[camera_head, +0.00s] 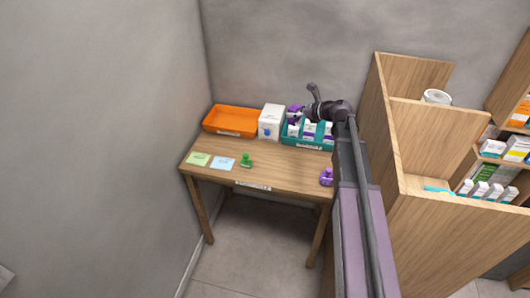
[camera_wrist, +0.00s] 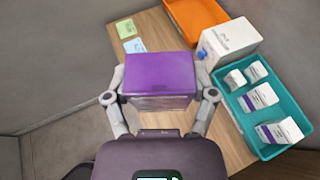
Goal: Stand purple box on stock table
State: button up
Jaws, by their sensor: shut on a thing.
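A purple-topped box (camera_wrist: 160,75) with paler sides is held between the two fingers of my gripper (camera_wrist: 160,92) in the wrist view. The fingers press on its left and right sides. The wooden stock table (camera_head: 275,176) stands in the corner in the head view; its top also shows below the box in the wrist view (camera_wrist: 152,38). The box appears above the table, but its exact height is unclear. In the head view my arm reaches over the table's right side, and the gripper and box are mostly hidden there.
Along the table's back are an orange tray (camera_head: 230,121), a white box (camera_head: 271,122) and a teal tray (camera_head: 309,146) with white-and-purple boxes. Two paper notes, a green stamp (camera_head: 246,161) and a purple stamp (camera_head: 326,177) lie forward. The front middle is clear. Wooden shelving (camera_head: 425,205) stands right.

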jog(key=b, duration=2)
send_over(289, 176)
notch_tip(289, 176, down, 21)
jog(key=shift+f+b, duration=0.45)
jog(key=shift+f, duration=0.15)
jog(key=shift+f, duration=0.1)
notch_tip(289, 176, down, 6)
jog(key=b, duration=0.6)
jog(key=shift+f+b, duration=1.9)
jog(key=shift+b, duration=0.1)
jog(key=shift+f, duration=0.2)
jog(key=o, duration=1)
jog(key=shift+r, duration=0.1)
